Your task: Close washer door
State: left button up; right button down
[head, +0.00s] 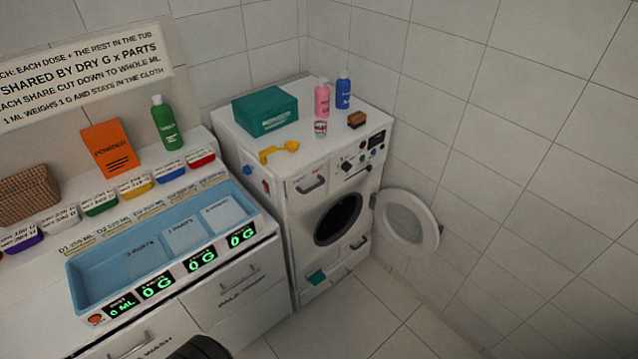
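The white washer (300,222) stands in the corner beside the counter. Its round door (437,222) is swung wide open to the right, hinged at the right side of the dark drum opening (338,219). The door stands close to the tiled wall. The drum opening is uncovered, and its inside looks dark. Neither of my grippers can be made out in the head view.
The counter at left holds a blue tub (88,278). The floor (375,318) before the washer is clear.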

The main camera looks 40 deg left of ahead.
aim_at(377, 202)
jog(key=u, duration=0.25)
jog(key=i, duration=0.6)
jog(key=u, duration=0.9)
jog(key=i, duration=0.45)
jog(key=u, duration=0.5)
